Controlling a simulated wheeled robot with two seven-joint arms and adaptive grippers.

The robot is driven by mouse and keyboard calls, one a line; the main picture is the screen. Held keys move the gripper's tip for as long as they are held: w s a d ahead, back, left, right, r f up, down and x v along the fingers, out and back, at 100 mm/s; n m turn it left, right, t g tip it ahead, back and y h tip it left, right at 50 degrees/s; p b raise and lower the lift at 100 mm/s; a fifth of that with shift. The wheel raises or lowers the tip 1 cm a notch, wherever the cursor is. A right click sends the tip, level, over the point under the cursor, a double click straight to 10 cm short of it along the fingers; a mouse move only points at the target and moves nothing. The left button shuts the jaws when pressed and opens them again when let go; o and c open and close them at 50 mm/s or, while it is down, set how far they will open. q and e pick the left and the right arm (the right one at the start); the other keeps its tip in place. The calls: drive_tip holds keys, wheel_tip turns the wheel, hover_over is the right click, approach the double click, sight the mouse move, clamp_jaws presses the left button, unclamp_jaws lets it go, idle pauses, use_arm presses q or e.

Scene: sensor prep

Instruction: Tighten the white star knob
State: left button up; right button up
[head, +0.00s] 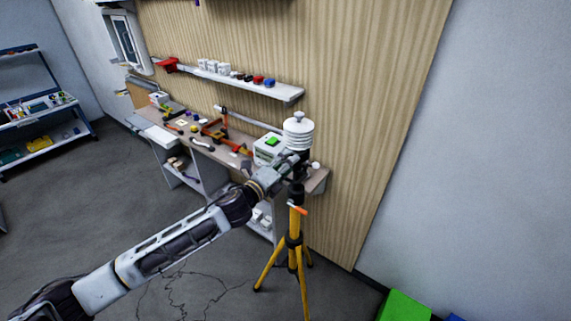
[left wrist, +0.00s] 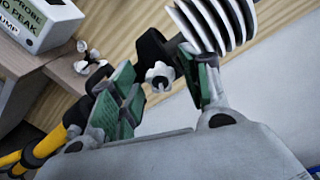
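The white star knob (left wrist: 160,76) shows in the left wrist view, on a black clamp (left wrist: 152,48) under the white ribbed sensor shield (left wrist: 205,22). My left gripper (left wrist: 160,92) is open, with its green-padded fingers on either side of the knob. A gap shows between the knob and the right-hand finger; whether the left-hand finger touches it I cannot tell. In the head view the shield (head: 298,133) stands upright atop the yellow tripod (head: 294,245), and my left gripper (head: 290,167) is at the clamp just below it, hiding part of it. My right gripper is not in view.
A workbench (head: 235,158) with tools and a white box with a green screen (head: 268,148) stands behind and left of the tripod. A shelf (head: 270,88) hangs above. A green box (head: 404,306) is on the floor at right. The grey floor at left is mostly clear.

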use_arm(q)
drive_tip(key=shift+n, duration=0.4)
drive_tip(key=n+b, duration=0.1)
drive_tip(key=n, duration=0.1)
drive_tip(key=shift+n+b, duration=0.3)
drive_tip(key=shift+n, duration=0.1)
drive_tip(key=n+b, duration=0.1)
drive_tip(key=n, duration=0.2)
drive_tip(key=shift+n, duration=0.3)
drive_tip(key=n+b, duration=0.3)
drive_tip(key=n, duration=0.3)
drive_tip(key=shift+n+h, duration=0.3)
drive_tip(key=n, duration=0.2)
drive_tip(key=shift+a+r+n+b, duration=0.1)
drive_tip(key=shift+n+b, duration=0.2)
drive_tip(key=shift+b, duration=0.1)
drive_tip(key=shift+n, duration=3)
drive_tip(key=shift+w+n+p, duration=0.1)
drive_tip(key=shift+n+p, duration=0.25)
drive_tip(key=shift+n, duration=0.25)
